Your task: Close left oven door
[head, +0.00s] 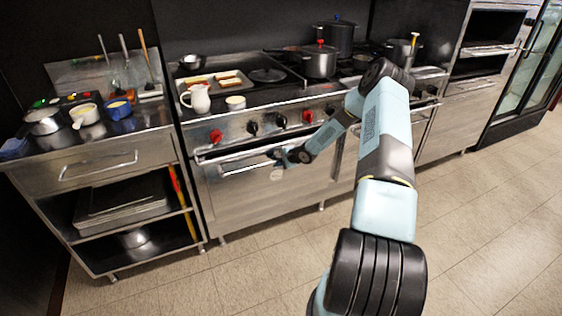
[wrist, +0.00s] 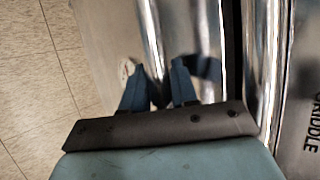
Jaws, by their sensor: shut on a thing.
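The left oven door (head: 245,200) is a steel panel under the red and black knobs in the head view. It stands upright or nearly so. A dark strip shows along its top edge in the wrist view, and I cannot tell whether it is fully flush. Its bar handle (head: 240,168) runs across the upper part. My gripper (head: 275,156) is at the right half of this handle. In the wrist view my gripper's two dark blue fingers (wrist: 159,80) are on either side of the shiny handle bar (wrist: 152,40), shut on it.
The stove top (head: 290,92) above holds a white jug (head: 197,98), a tray of bread and pots. A steel cabinet (head: 105,165) with open shelves stands to the left. The tiled floor (head: 265,265) in front of the oven is clear.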

